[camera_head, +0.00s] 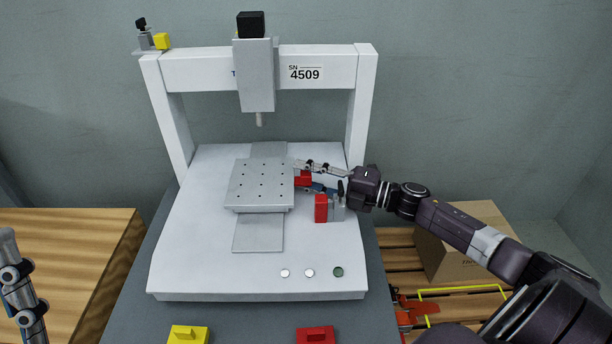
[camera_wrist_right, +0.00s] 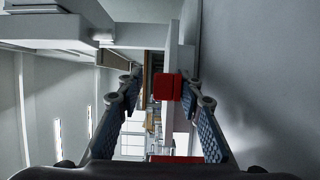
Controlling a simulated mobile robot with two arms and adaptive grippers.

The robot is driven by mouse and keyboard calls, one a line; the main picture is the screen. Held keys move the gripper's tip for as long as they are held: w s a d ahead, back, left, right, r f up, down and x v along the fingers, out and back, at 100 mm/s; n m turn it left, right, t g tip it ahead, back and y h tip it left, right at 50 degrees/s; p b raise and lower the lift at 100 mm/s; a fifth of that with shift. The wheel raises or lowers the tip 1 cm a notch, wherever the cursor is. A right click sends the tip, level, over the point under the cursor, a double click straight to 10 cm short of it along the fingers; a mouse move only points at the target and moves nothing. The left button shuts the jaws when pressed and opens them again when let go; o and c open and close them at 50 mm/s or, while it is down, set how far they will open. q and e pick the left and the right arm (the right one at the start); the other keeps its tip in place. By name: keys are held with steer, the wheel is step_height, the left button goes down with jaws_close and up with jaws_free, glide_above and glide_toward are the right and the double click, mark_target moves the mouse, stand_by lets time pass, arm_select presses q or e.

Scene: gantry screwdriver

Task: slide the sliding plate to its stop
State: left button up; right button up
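The sliding plate (camera_head: 263,184) is a grey square with rows of small holes. It sits on a grey rail (camera_head: 258,236) that shows in front of and behind it, on the white gantry machine's base. My right gripper (camera_head: 307,170) is at the plate's right edge, its fingertips close to it; I cannot tell whether they touch. In the right wrist view its fingers (camera_wrist_right: 163,88) are spread apart, with a red block (camera_wrist_right: 167,87) showing between or beyond them. My left gripper (camera_head: 18,285) is at the lower left, away from the machine, only partly in view.
A fixture with a red block (camera_head: 321,208) stands on the base right of the plate. The screwdriver spindle (camera_head: 257,75) hangs from the gantry beam (camera_head: 205,72) above the plate. Yellow (camera_head: 188,334) and red (camera_head: 315,335) blocks lie in front. A carton (camera_head: 450,250) stands at right.

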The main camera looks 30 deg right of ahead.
steer(key=shift+f, duration=0.15)
steer(key=shift+s+d+f, duration=0.1)
steer(key=shift+s+d, duration=0.2)
steer(key=shift+s, duration=0.1)
steer(key=v, duration=1.1)
